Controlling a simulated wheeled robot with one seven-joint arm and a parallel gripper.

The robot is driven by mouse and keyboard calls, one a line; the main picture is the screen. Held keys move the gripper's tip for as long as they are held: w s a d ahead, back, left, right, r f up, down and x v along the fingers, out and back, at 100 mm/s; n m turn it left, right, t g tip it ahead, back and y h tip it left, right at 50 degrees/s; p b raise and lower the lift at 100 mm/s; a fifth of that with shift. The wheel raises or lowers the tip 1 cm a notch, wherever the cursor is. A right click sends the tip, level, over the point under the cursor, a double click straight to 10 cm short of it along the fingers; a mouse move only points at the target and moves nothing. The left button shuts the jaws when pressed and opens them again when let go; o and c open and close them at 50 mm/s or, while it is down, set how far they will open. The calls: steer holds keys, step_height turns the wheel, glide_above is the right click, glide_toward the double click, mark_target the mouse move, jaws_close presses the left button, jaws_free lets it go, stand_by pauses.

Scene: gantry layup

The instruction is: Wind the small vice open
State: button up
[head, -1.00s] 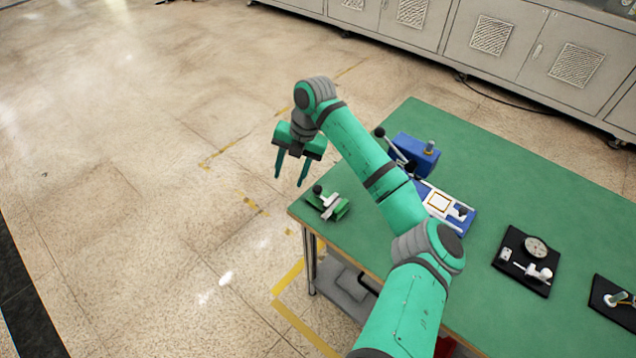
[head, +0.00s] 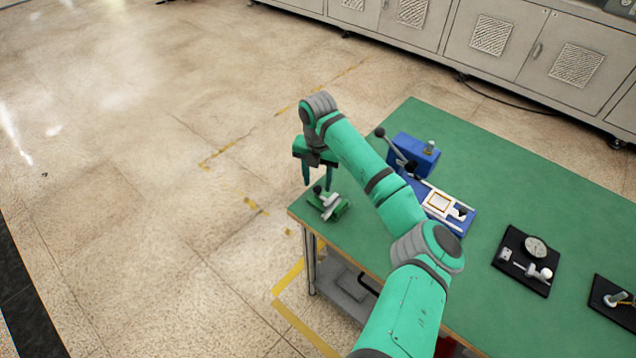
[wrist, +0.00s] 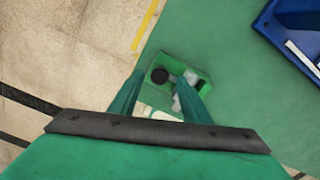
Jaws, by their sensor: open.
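The small green vice (head: 329,206) sits near the left corner of the green table (head: 510,190). It has a grey-white middle part and a black round knob (head: 317,190). In the wrist view the vice (wrist: 197,77) lies ahead of the fingers, with the black knob (wrist: 160,75) between the fingertips in the picture. My gripper (head: 318,186) is open and points down just above the vice. The fingers (wrist: 165,90) are apart and I see nothing held. Whether a finger touches the knob I cannot tell. The fingers hide part of the vice.
A blue device (head: 413,155) with a lever stands behind and right of the vice, close to my arm. A blue-and-white plate (head: 445,205) is in front of it. Black boards with a dial (head: 525,260) and a fitting (head: 615,300) lie further right. The table's left edge is close to the vice.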

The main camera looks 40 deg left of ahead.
steer(key=shift+f, duration=0.75)
steer(key=shift+c, duration=0.5)
steer(key=c, duration=0.9)
steer(key=shift+c, duration=0.2)
